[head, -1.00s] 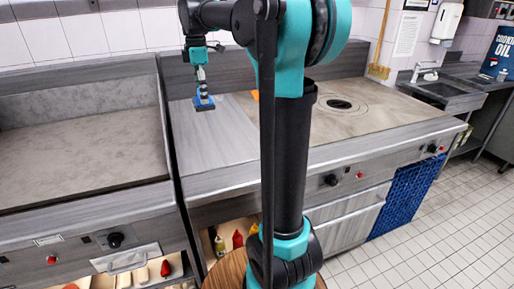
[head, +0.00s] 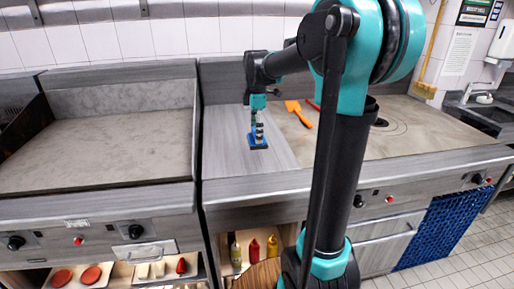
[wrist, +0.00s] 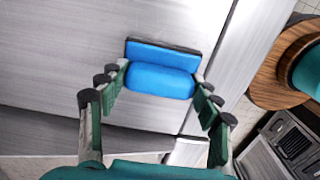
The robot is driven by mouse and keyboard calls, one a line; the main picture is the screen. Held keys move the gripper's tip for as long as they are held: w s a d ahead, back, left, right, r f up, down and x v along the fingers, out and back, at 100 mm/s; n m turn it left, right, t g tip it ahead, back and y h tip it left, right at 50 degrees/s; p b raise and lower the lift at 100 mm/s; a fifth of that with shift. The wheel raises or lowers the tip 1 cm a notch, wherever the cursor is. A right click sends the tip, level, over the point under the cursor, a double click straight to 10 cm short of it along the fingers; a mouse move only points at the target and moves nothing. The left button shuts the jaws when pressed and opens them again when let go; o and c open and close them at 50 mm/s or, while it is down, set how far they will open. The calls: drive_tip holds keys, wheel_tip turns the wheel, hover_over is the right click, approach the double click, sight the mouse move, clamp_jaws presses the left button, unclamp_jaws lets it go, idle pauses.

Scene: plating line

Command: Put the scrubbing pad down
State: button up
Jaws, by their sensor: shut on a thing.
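The scrubbing pad (head: 258,143) is blue with a dark flat base. In the head view it is over the bare grey steel worktop (head: 228,165) between the griddle and the hob. My gripper (head: 258,127) points down at it. In the wrist view the pad's rounded blue grip (wrist: 160,81) lies between the two fingers of my gripper (wrist: 160,88), which are shut on its ends. I cannot tell whether the base touches the worktop.
A griddle (head: 90,145) is on the left. An orange spatula (head: 299,113) lies to the right of my gripper, near the hob plate (head: 425,125). Sauce bottles (head: 254,248) stand on a shelf below. The worktop around the pad is clear.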

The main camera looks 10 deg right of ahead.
drive_tip(key=shift+f, duration=3.2)
drive_tip(key=shift+f, duration=0.1)
drive_tip(key=o, duration=1.3)
drive_tip(key=shift+o, duration=0.2)
wheel_tip(320, 180, up, 12)
drive_tip(key=shift+r, duration=0.15)
